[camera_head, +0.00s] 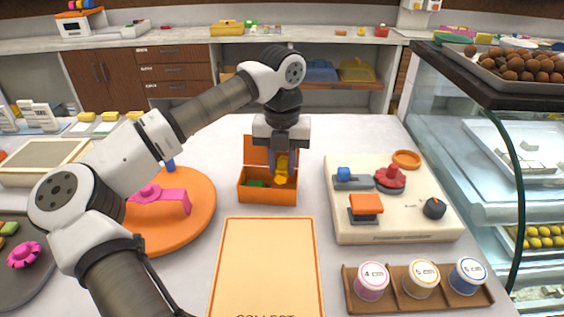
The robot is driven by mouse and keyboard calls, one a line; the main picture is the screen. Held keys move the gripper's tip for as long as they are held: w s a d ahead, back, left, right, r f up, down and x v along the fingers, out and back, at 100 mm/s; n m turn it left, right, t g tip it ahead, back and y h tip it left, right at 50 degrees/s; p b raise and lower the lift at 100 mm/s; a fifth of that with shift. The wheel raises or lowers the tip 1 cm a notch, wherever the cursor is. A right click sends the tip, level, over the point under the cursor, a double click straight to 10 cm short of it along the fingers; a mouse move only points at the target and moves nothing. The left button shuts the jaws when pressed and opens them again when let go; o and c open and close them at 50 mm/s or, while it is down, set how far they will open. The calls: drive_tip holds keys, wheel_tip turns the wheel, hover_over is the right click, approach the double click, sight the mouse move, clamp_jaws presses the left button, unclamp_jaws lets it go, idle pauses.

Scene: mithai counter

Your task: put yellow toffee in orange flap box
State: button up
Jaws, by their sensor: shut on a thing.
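The orange flap box (267,199) stands in the middle of the counter with its flap (254,150) raised at the back. A green piece (257,184) lies inside on the left. My gripper (281,160) points down over the right part of the box. It is shut on the yellow toffee (282,179), which appears at the level of the box opening. I cannot tell whether the toffee touches the box floor. My gripper hides part of the flap and the box's right inside.
An orange turntable (197,222) with a pink piece stands left of the box. A cream panel (395,228) with knobs and an orange ring is on the right. A collect mat (266,262) and a rack of lidded cups (396,300) are in front. A glass case borders the right.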

drive_tip(key=shift+f+b, duration=0.45)
idle(0.3)
drive_tip(key=o, duration=1)
drive_tip(key=shift+r+p, duration=2.05)
drive_tip(key=shift+r, duration=1.5)
drive_tip(key=shift+f, duration=0.1)
